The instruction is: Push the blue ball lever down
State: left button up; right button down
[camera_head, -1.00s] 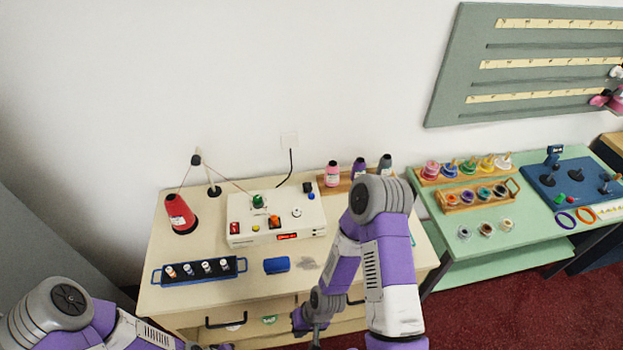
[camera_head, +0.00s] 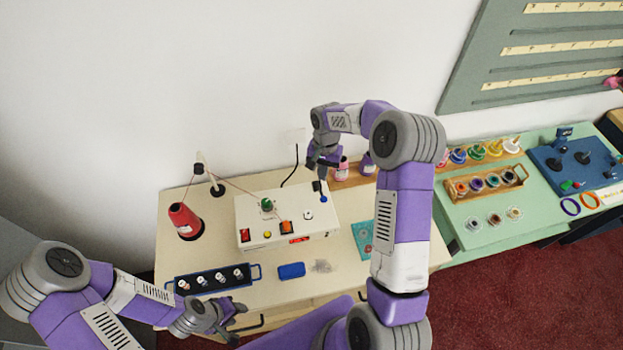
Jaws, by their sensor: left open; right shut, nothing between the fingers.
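The white control box (camera_head: 272,229) stands on the cream table. The blue ball (camera_head: 323,199) of the lever is at the box's right end, just below a small dark part (camera_head: 317,186). My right gripper (camera_head: 321,174) is shut and empty, pointing down at the box's back right corner, just above and behind the blue ball. I cannot tell whether it touches the lever. My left gripper (camera_head: 238,316) is open and empty at the table's front edge, well away from the box.
A red thread cone (camera_head: 184,219) stands left of the box, with thread running to a post. A dark rack of small bottles (camera_head: 212,281) and a blue block (camera_head: 291,270) lie in front. Bottles (camera_head: 342,168) stand close behind my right gripper.

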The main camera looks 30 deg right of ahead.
aim_at(324, 197)
jog(key=shift+s+f+b, duration=0.25)
jog(key=shift+s+b, duration=0.05)
jog(key=shift+s, duration=0.3)
jog(key=shift+s+f+b, duration=0.2)
jog(key=shift+s+b, duration=0.1)
jog(key=shift+s, duration=0.25)
jog(key=f+b, duration=0.1)
jog(key=f, duration=0.1)
jog(key=f+b, duration=0.1)
jog(key=f, duration=0.1)
jog(key=shift+a+f+b, duration=0.2)
jog(key=shift+f+b, duration=0.05)
jog(key=shift+b, duration=0.05)
pick_arm(q)
jog(key=f, duration=0.1)
jog(key=s+f, duration=0.2)
jog(key=shift+f, duration=0.35)
pick_arm(e)
jog(key=shift+s+f, duration=0.1)
jog(key=shift+f, duration=0.25)
